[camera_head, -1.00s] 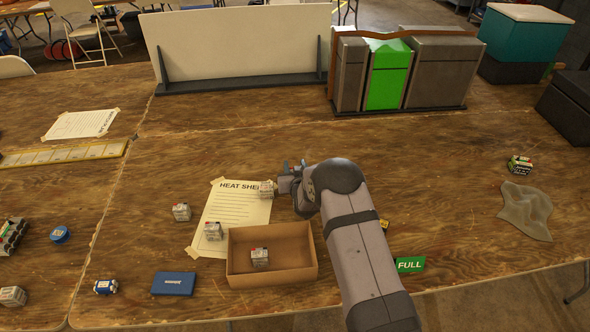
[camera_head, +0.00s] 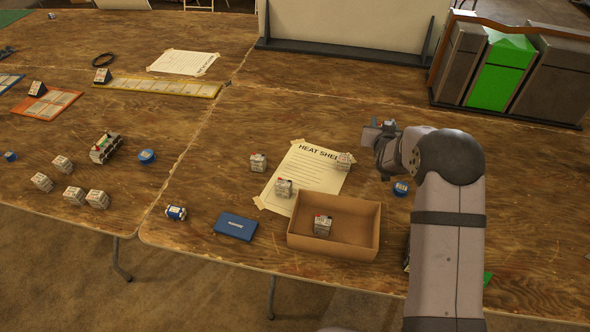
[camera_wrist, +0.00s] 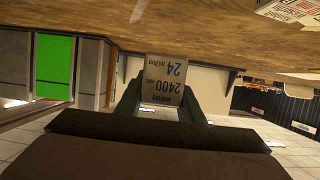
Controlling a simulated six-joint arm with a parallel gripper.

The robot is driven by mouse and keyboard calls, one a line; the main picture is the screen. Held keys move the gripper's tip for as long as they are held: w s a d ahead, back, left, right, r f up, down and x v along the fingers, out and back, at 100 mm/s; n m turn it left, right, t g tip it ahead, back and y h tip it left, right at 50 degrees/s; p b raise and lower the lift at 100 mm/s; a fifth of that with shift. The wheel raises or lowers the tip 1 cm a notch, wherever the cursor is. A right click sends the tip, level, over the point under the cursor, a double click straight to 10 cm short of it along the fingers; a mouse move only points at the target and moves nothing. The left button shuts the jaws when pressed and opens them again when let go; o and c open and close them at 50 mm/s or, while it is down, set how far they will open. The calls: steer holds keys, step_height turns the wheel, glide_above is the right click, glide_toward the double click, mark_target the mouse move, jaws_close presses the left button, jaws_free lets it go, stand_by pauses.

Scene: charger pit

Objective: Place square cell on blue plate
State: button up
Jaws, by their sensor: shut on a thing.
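My gripper (camera_head: 374,125) is raised over the table, beyond the paper's upper right corner. A flat, blue-edged plate (camera_head: 8,80) lies at the far left, cut off by the picture edge, well away from my gripper. Similar whitish square cells lie on the paper (camera_head: 344,160), in the cardboard box (camera_head: 323,226) and at the left (camera_head: 62,164).
A dark blue flat box (camera_head: 235,226) lies to its left. Orange (camera_head: 45,104) and yellow (camera_head: 155,87) plates lie at the left. Bins (camera_head: 497,68) and a white panel (camera_head: 345,25) stand behind.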

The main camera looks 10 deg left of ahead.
steer(key=s+a+r+n+g+y, duration=0.15)
steer(key=s+a, duration=0.25)
steer(key=a, duration=0.7)
steer(key=s+a+r+n+y, duration=0.3)
steer(key=s+a, duration=0.1)
steer(key=a, duration=0.7)
steer(key=s+a+r+n+y, duration=0.2)
steer(key=s+a+y, duration=0.15)
steer(key=a, duration=0.75)
steer(key=n+g+y, duration=0.2)
steer(key=n+g, duration=0.1)
glide_above(230, 215)
steer(key=shift+m, duration=0.25)
steer(key=shift+f+b, duration=0.35)
steer(key=shift+f, duration=4.9)
steer(key=shift+f, duration=0.1)
steer(key=shift+f, duration=1.95)
